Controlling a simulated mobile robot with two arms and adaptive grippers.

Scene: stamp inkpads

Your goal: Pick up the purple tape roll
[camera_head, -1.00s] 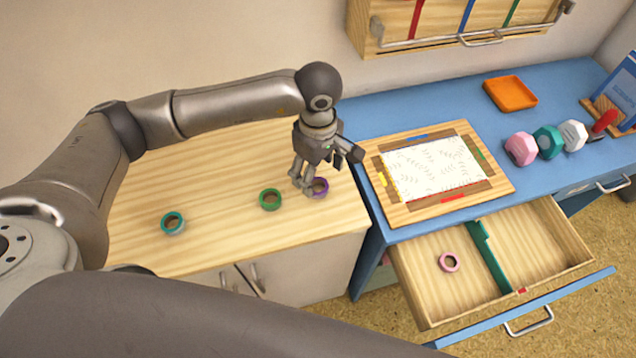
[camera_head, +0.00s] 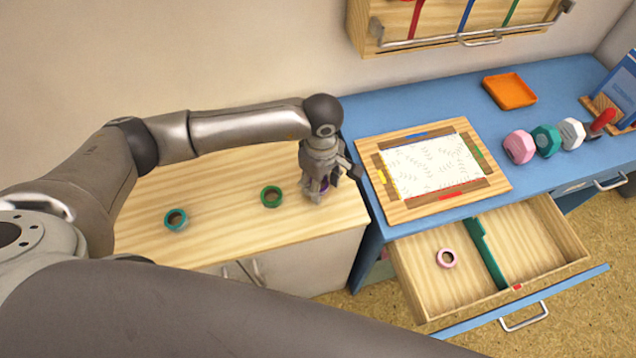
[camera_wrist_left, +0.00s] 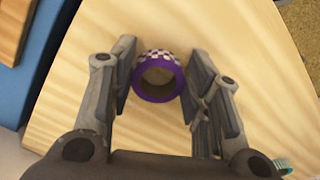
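The purple tape roll (camera_wrist_left: 158,91) has a checkered outer band and lies on the light wood cabinet top. In the head view the roll (camera_head: 324,187) is mostly hidden by my left gripper (camera_head: 316,192), which is down at it. In the left wrist view the left gripper (camera_wrist_left: 158,88) has its fingers on both sides of the roll. The fingers are apart, with a small gap visible on at least one side. My right gripper is not in view.
A green tape roll (camera_head: 271,196) and a teal tape roll (camera_head: 176,219) lie to the left on the cabinet top (camera_head: 225,235). A wooden frame board (camera_head: 395,211) sits on the blue desk (camera_head: 392,107). A pink roll (camera_head: 446,258) lies in the open drawer (camera_head: 418,285).

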